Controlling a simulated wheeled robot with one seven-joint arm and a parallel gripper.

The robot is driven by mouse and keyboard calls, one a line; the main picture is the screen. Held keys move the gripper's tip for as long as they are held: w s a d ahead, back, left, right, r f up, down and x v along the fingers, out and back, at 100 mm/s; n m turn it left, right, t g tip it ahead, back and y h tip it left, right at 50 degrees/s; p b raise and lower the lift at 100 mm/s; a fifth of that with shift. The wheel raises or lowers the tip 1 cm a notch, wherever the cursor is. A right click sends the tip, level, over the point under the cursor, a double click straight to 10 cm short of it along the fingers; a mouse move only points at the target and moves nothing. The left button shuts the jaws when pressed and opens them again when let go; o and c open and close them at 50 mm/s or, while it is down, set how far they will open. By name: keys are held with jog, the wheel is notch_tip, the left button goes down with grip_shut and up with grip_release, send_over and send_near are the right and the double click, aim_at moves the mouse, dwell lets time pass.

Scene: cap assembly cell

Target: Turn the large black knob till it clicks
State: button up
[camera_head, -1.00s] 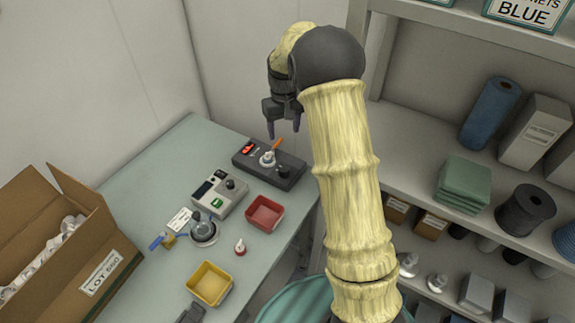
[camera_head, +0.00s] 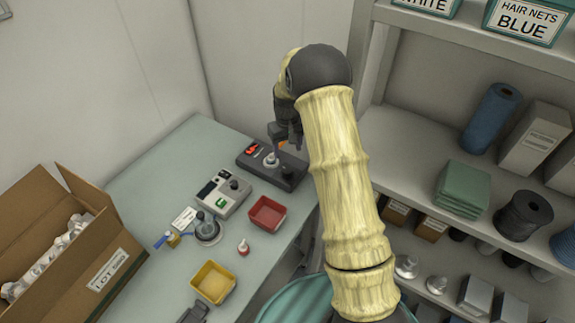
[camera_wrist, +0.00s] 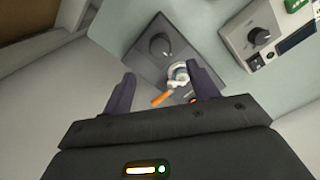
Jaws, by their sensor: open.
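A black knob (camera_wrist: 160,46) sits on the dark grey box (camera_wrist: 136,58) in the wrist view; in the head view this knob (camera_head: 284,170) is at the right part of the box. A second black knob (camera_wrist: 259,37) is on the light grey box (camera_wrist: 250,20); it also shows in the head view (camera_head: 234,184). I cannot tell for sure which is larger. My gripper (camera_wrist: 163,92) is open and empty. Its fingers are above the dark box, apart from the knob, which appears beyond the fingertips in the wrist view.
A white round part (camera_wrist: 178,72) and an orange lever (camera_wrist: 161,99) are on the dark box beside its knob. A red bin (camera_head: 267,214), yellow bin (camera_head: 213,282) and open carton (camera_head: 115,283) stand on the table (camera_head: 150,165). Shelves (camera_head: 400,140) are at right.

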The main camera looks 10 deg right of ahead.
aim_at(287, 170)
notch_tip(287, 170, down, 10)
jog(key=p, duration=0.2)
jog(key=shift+r+p, duration=0.1)
jog(key=shift+p, duration=0.2)
jog(key=c, duration=1)
